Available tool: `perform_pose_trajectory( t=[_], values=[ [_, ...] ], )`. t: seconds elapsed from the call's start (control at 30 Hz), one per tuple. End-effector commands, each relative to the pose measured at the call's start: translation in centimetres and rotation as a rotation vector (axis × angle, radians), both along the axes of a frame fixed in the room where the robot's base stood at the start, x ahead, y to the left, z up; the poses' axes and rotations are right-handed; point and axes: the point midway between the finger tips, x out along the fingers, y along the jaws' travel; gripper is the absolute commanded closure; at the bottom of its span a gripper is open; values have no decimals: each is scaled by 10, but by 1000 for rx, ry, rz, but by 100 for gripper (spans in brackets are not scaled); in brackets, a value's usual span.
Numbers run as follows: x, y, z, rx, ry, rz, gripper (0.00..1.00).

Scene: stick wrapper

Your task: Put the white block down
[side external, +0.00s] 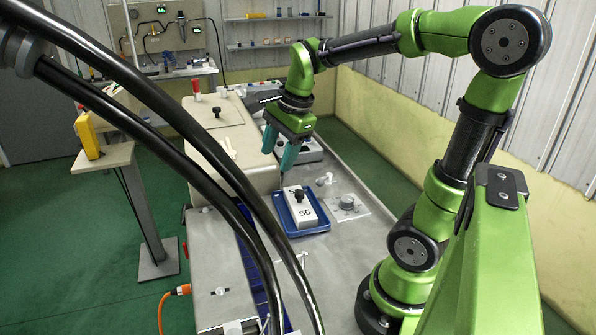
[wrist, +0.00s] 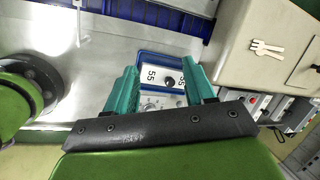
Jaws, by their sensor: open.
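The white block (side external: 304,210) carries the number 55 and a black knob on top. It sits in a blue tray (side external: 318,228) on the grey work surface. It also shows in the wrist view (wrist: 148,75), between and beyond my fingers. My gripper (side external: 279,160) has two teal fingers and is above the tray, apart from the block. In the wrist view my gripper (wrist: 160,85) is open, with nothing between its fingertips that it touches.
A plate with a round grey knob (side external: 346,203) lies right of the tray. A beige cabinet (side external: 225,140) with a black knob stands behind on the left. Black hoses cross the front of the side view. The surface in front of the tray has clear room.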

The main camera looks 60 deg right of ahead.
Motion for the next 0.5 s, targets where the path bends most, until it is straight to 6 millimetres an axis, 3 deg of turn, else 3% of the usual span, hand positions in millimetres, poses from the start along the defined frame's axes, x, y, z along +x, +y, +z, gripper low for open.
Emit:
perform_pose_trajectory(
  t=[0.1, 0.23, 0.4, 0.5],
  values=[
    [-19, 45, 11, -136, -134, 458, 46],
    [-41, 82, 16, -313, -265, 898, 46],
    [-61, 108, 15, -506, -376, 1268, 46],
    [-66, 115, 14, -570, -406, 1372, 46]
  ],
)
